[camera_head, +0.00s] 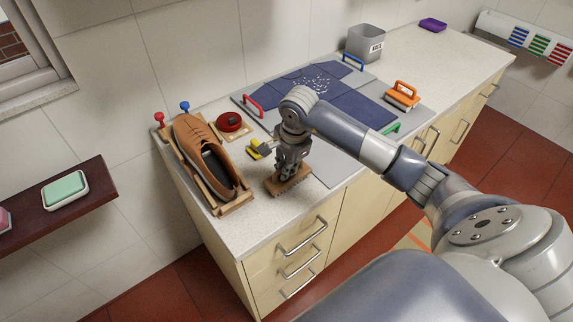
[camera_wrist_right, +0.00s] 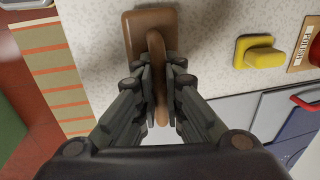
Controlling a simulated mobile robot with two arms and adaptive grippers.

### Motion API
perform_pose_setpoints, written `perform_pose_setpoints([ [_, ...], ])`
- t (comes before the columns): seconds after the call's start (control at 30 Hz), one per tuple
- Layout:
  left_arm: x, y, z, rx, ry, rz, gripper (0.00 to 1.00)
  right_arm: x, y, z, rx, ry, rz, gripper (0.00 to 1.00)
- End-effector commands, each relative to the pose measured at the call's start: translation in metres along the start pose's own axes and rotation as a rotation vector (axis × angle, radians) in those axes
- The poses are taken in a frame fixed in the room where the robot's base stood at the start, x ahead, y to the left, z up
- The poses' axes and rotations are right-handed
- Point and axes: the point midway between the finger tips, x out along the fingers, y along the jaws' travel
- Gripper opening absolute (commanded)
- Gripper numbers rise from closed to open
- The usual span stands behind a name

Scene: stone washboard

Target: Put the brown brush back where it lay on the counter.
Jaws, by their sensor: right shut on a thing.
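The brown brush (camera_head: 291,183) is at the counter's front edge, to the right of the shoe. My right gripper (camera_head: 287,172) is shut on the brush from above. In the right wrist view, the fingers (camera_wrist_right: 158,95) close on the brush's raised brown handle, and its block (camera_wrist_right: 135,38) shows over the speckled counter (camera_wrist_right: 210,75). I cannot tell whether the brush touches the counter or hangs just above it. My left gripper is not in either view.
A brown shoe (camera_head: 190,136) sits in a wooden holder (camera_head: 236,208) to the left. A yellow piece (camera_head: 254,151) and a red round tin (camera_head: 229,122) are behind the gripper. Bare counter (camera_head: 260,215) lies in front of the shoe.

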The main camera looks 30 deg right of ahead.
Motion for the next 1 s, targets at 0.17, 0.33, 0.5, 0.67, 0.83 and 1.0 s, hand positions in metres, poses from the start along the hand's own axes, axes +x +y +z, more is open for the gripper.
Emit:
perform_pose_setpoints([
  [0.17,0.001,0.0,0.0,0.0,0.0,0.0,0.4,0.0,0.0,0.0,0.0,0.0,-0.001,0.0],
  [0.33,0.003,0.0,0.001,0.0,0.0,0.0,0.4,0.002,0.0,0.0,0.0,0.0,-0.001,0.23],
  [0.5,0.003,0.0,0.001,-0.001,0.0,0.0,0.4,0.003,0.001,0.0,0.0,0.0,0.001,0.29],
  [0.67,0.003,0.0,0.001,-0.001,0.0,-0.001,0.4,0.003,0.001,0.0,0.0,0.0,0.002,0.29],
  [0.83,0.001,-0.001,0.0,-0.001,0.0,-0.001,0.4,-0.002,0.0,0.0,0.0,0.0,0.001,0.29],
  [1.0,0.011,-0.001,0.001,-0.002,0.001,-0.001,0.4,-0.03,-0.001,-0.001,-0.001,0.003,-0.005,0.29],
])
